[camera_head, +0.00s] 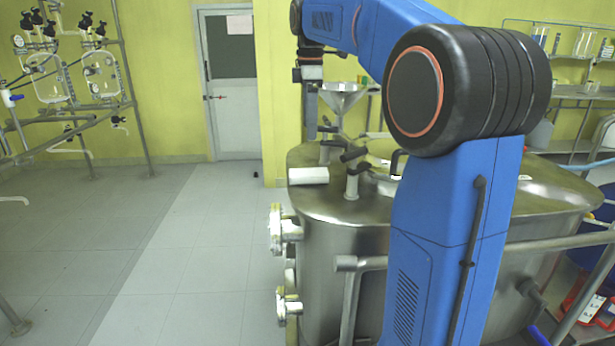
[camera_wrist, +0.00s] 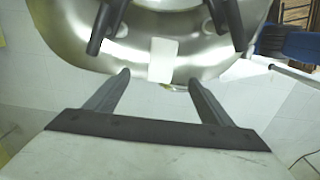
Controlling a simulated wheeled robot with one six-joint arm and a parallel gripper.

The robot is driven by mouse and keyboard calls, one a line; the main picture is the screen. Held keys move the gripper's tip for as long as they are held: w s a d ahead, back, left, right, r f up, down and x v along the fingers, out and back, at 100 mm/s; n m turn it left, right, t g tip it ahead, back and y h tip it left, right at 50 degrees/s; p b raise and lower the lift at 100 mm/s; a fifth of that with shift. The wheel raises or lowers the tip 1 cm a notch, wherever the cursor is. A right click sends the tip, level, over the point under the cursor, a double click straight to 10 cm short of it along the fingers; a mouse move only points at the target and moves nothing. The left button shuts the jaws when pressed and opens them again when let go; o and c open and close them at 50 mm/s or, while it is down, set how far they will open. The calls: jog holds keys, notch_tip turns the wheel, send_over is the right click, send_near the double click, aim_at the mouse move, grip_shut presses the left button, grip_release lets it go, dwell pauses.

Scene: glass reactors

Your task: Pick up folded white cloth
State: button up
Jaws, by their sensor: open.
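The folded white cloth (camera_wrist: 162,61) shows in the wrist view as a small pale rectangle at the near rim of the steel vessel. In the head view a white piece (camera_head: 308,176) at the vessel's left top edge looks like the same cloth. My gripper (camera_wrist: 159,78) is open in the wrist view, its two dark fingers apart and nothing between them. The cloth lies beyond the fingertips, roughly centred between them. In the head view my gripper (camera_head: 311,115) points down above the vessel's left side, apart from the white piece.
The steel vessel (camera_head: 335,240) has pipes and fittings on its lid (camera_head: 352,172) close to the cloth. A metal funnel (camera_head: 342,94) stands behind. Glassware on a pipe frame (camera_head: 100,75) is at left. The tiled floor (camera_head: 150,250) at left is clear.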

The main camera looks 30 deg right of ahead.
send_over(310, 172)
jog(key=f, duration=0.7)
jog(key=shift+w+d+f, duration=0.1)
jog(key=shift+w+f, duration=0.1)
jog(key=shift+f, duration=0.2)
jog(key=shift+s+f, duration=0.2)
jog(key=shift+f, duration=2.4)
jog(key=shift+c, duration=0.3)
jog(key=c, duration=1.2)
jog(key=shift+o, duration=0.2)
jog(key=shift+r, duration=0.15)
notch_tip(310, 172, up, 10)
